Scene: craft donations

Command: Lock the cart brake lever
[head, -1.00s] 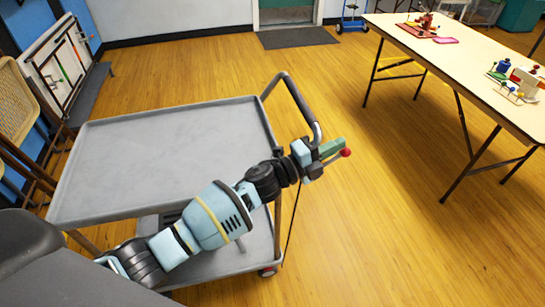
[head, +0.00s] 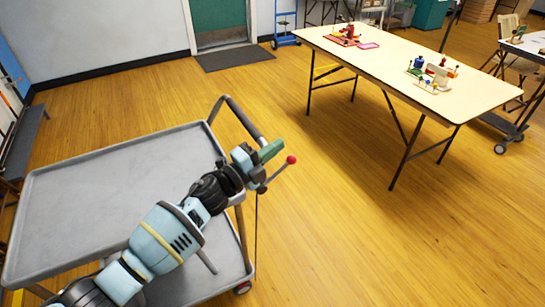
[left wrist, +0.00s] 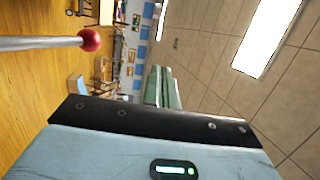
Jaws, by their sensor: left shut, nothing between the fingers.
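The grey cart (head: 110,185) stands at the lower left in the head view, with a dark push handle (head: 238,118) at its far right corner. The brake lever is a thin grey rod with a red ball knob (head: 291,159), slanting up and right beside that corner. My left gripper (head: 272,151) has green fingers, shut and empty, just above and left of the knob, apart from it. In the left wrist view the lever's rod and red knob (left wrist: 90,40) lie left of the closed fingers (left wrist: 161,88). The lever's base is hidden behind my left gripper. My right gripper is not in view.
A long folding table (head: 400,65) with craft toys stands at the upper right. A dark doormat (head: 248,58) lies before a green door (head: 221,20). A blue hand truck (head: 286,25) stands by the wall. The wooden floor between cart and table is clear.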

